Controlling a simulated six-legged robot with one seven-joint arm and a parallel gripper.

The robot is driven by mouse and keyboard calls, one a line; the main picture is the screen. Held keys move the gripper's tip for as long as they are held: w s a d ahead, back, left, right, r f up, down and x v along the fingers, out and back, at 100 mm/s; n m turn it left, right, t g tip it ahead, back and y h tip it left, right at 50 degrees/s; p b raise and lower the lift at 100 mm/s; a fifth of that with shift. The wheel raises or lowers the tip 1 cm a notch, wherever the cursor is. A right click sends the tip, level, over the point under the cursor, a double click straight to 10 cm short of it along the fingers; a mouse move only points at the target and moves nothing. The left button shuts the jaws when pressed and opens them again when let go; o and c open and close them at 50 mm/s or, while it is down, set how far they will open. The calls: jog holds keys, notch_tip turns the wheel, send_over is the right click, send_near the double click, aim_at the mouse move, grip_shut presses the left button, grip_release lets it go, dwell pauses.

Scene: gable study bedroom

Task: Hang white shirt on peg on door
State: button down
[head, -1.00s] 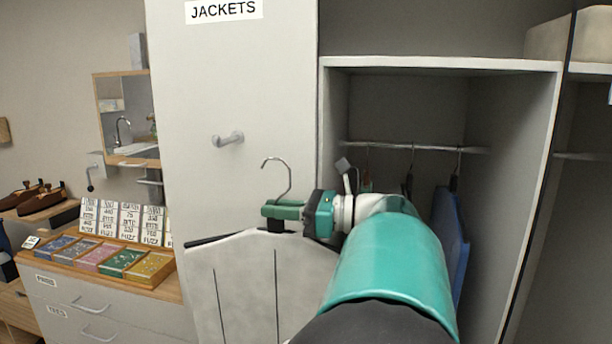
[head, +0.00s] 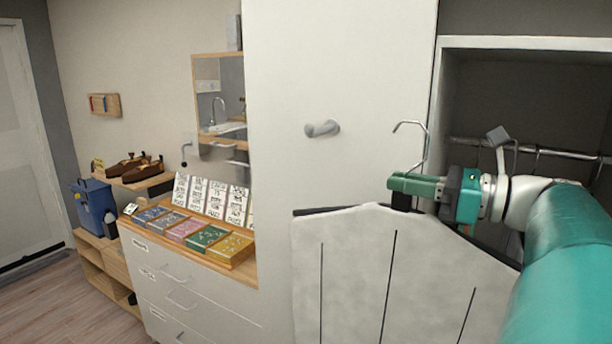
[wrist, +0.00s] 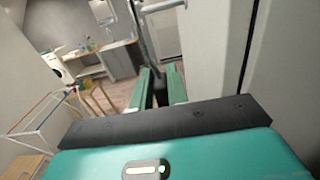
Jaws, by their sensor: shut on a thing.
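The white shirt (head: 350,262) hangs on a hanger with a grey metal hook (head: 424,150). My gripper (head: 405,186) is shut on the hanger's dark neck, just below the hook; the neck also shows between the green fingers in the wrist view (wrist: 160,88). The peg (head: 322,129) sticks out from the pale door panel (head: 350,60). The hook is to the right of the peg and at about its height, apart from it. The shirt covers the lower part of the door. How far the hook stands in front of the door is hard to tell.
An open wardrobe with a rail (head: 530,150) and hanger hooks is at the right. A drawer unit (head: 190,285) with several coloured boxes and printed cards stands left of the door. Wooden floor (head: 70,310) is free at the lower left.

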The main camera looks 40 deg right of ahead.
jog(key=shift+w+a+r, duration=0.1)
jog(key=shift+w+a, duration=0.2)
jog(key=shift+a, duration=0.15)
jog(key=shift+x, duration=7.25)
jog(key=shift+w+d+f, duration=0.1)
jog(key=shift+w+f, duration=0.05)
jog(key=shift+f, duration=0.85)
jog(key=c, duration=1.3)
grip_release()
jog(key=v, duration=1.4)
